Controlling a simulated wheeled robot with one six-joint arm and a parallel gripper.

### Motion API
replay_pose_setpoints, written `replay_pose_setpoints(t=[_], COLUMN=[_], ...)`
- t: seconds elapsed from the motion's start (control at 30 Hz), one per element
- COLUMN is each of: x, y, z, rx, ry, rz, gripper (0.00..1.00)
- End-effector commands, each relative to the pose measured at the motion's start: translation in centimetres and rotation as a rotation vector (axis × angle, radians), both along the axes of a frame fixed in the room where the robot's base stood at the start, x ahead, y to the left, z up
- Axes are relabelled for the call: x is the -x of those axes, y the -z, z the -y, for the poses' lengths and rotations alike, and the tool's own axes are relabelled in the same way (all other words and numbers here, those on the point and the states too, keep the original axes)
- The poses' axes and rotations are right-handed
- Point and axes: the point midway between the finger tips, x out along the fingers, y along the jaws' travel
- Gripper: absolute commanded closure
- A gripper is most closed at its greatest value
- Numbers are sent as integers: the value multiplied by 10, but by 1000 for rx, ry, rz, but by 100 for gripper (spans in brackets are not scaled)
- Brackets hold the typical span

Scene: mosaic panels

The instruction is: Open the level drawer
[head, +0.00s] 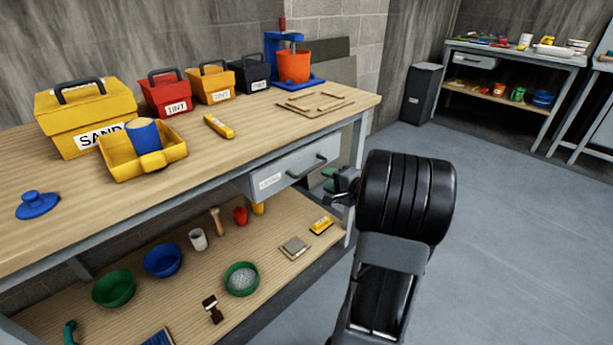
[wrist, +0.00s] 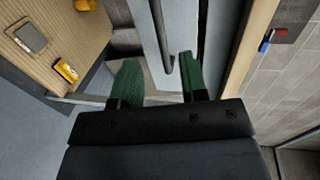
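The level drawer (head: 272,182) is a grey drawer with a white label, hung under the right part of the workbench top. It looks shut. Its dark bar handle (head: 307,167) is on the front and also shows in the wrist view (wrist: 160,35). My gripper (head: 335,182) is at the right end of the drawer, close to the front. In the wrist view, my gripper (wrist: 158,66) has its two green fingers spread apart. The handle's near end shows between the fingertips, with gaps on both sides. I cannot tell how deep the handle sits between them.
The workbench top (head: 255,150) holds toolboxes, a yellow tray and a blue press with an orange bucket. The lower shelf (head: 185,290) carries bowls, brushes and a yellow block (head: 321,225). The bench's right leg (head: 352,190) is close to my gripper. Floor (head: 500,230) at right is clear.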

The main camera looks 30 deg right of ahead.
Motion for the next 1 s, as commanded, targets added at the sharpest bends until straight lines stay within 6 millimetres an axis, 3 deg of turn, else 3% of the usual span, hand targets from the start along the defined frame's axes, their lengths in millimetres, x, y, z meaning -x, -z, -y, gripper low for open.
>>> replay_pose_setpoints(t=[0.2, 0.5, 1.0], x=[-42, -82, -94], y=[11, 18, 20], z=[-9, -16, -18], rx=[-1, 0, -1], ry=[-5, -4, -2], rz=[-2, -2, -2], gripper=[60, 60, 60])
